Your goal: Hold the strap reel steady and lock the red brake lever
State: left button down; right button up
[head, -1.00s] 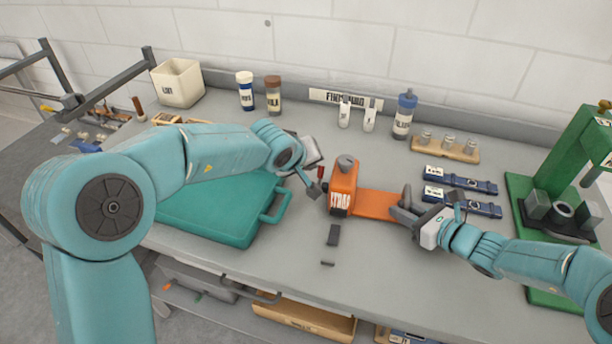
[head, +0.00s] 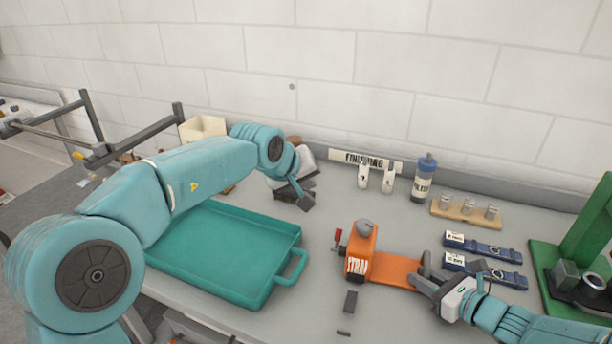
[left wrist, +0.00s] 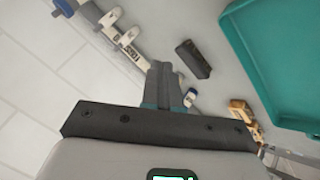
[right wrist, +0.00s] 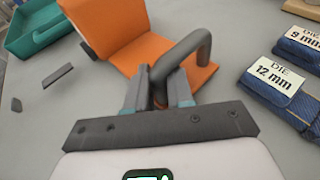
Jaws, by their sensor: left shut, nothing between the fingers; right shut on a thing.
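The orange strap reel (head: 358,256) stands on the bench with its flat orange plate (head: 394,270) reaching right. The red brake lever (head: 338,236) sticks up at the reel's left side. My right gripper (head: 428,281) is shut on a grey bent handle at the plate's right end. The handle (right wrist: 190,52) shows between the fingers in the right wrist view, in front of the orange plate (right wrist: 135,52). My left gripper (head: 306,203) is shut and empty, above the bench, left of and behind the reel, apart from the lever. Its closed fingers (left wrist: 163,72) show in the left wrist view.
A teal tray (head: 225,250) lies left of the reel. Small dark pieces (head: 350,301) lie in front of it. Blue die cases (head: 487,246) and a green press (head: 580,240) stand right. A blue-capped bottle (head: 424,182) and wooden holder (head: 465,212) stand behind.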

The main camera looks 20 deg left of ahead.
jog(key=o, duration=0.9)
jog(key=shift+c, duration=0.2)
jog(key=shift+d, duration=0.1)
